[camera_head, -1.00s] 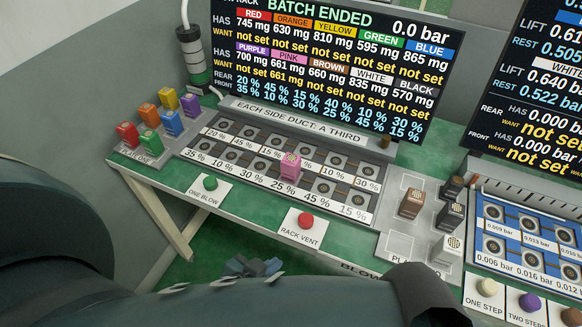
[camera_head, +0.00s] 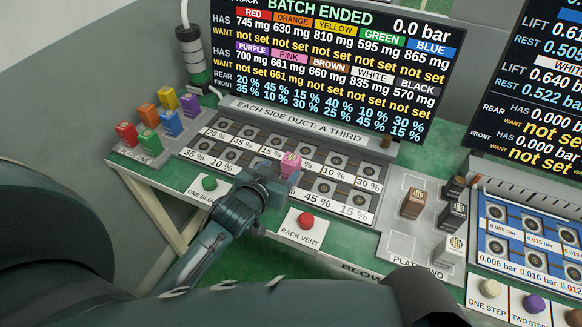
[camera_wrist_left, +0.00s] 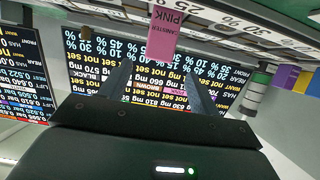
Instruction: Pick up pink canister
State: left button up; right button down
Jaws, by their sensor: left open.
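The pink canister (camera_head: 290,163) stands upright in the middle of the grey rack (camera_head: 240,180), which has two rows of holes with percent labels. The rack slot under it is hidden by the canister and my gripper. My left gripper (camera_head: 276,178) is open, low over the rack's front edge, just in front of the canister. My right gripper is not in view.
Several coloured canisters (camera_head: 160,116) stand on a plate at left. Brown, black and white canisters (camera_head: 449,250) stand at right. A green button (camera_head: 209,183) and red button (camera_head: 306,221) lie close to my left arm. Screens (camera_head: 325,60) rise behind the rack.

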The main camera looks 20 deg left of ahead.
aim_at(288, 167)
pick_arm(q)
jog(key=x, duration=0.4)
jog(key=f+x, duration=0.1)
jog(key=x, duration=0.3)
jog(key=shift+s+d, duration=0.15)
jog(key=shift+s, duration=0.05)
jog(key=c, duration=1.1)
jog(key=shift+r, duration=0.1)
jog(key=shift+c, duration=0.2)
notch_tip(288, 167, up, 10)
jog(key=shift+f+p, duration=0.1)
jog(key=shift+p, duration=0.25)
